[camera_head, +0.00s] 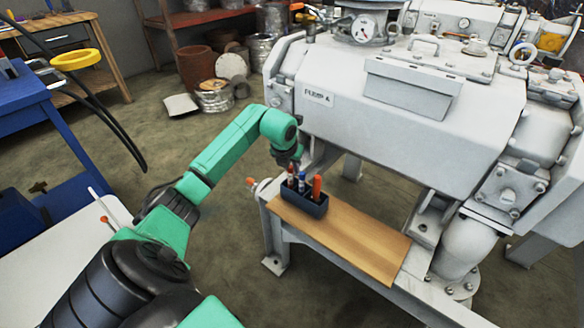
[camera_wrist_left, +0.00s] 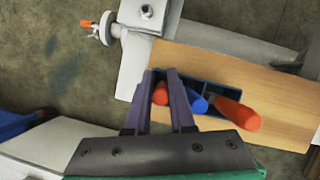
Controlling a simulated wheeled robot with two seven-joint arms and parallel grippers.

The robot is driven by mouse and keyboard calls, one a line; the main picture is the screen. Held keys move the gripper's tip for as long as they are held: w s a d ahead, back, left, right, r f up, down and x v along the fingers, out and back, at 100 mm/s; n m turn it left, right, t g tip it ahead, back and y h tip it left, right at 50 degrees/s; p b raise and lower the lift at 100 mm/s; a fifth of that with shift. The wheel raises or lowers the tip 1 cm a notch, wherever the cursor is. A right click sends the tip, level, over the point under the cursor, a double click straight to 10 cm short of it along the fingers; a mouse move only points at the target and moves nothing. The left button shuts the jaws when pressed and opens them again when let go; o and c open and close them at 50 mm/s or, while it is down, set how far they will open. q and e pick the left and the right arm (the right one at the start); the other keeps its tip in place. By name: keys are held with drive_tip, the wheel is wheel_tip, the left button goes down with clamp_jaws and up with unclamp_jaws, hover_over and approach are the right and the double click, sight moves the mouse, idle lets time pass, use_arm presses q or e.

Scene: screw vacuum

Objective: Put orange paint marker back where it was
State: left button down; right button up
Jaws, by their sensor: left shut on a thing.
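A dark blue holder (camera_head: 303,203) stands on the wooden board; it shows partly in the left wrist view (camera_wrist_left: 213,88). My left gripper (camera_head: 292,162) points down at the holder's left end. Its fingers (camera_wrist_left: 163,88) are shut on the orange paint marker (camera_wrist_left: 160,95), seen as an orange-red piece between them and also in the head view (camera_head: 290,170). The marker is at the left end of the holder; how deep it sits is hidden. A blue marker (camera_wrist_left: 197,104) and a larger orange one (camera_wrist_left: 238,114) stand upright to its right. My right gripper is not in view.
The wooden board (camera_head: 355,238) lies on the pale metal frame of the big pump (camera_head: 400,100), which rises close behind. A small valve with an orange end (camera_wrist_left: 97,26) sticks out left of the board. The board is bare right of the holder.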

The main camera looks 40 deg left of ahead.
use_arm(q)
drive_tip(key=shift+f, duration=0.15)
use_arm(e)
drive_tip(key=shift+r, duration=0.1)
use_arm(q)
drive_tip(key=c, duration=0.8)
unclamp_jaws()
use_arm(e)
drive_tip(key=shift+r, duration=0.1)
use_arm(q)
drive_tip(key=p+v, duration=0.2)
drive_tip(key=v, duration=1)
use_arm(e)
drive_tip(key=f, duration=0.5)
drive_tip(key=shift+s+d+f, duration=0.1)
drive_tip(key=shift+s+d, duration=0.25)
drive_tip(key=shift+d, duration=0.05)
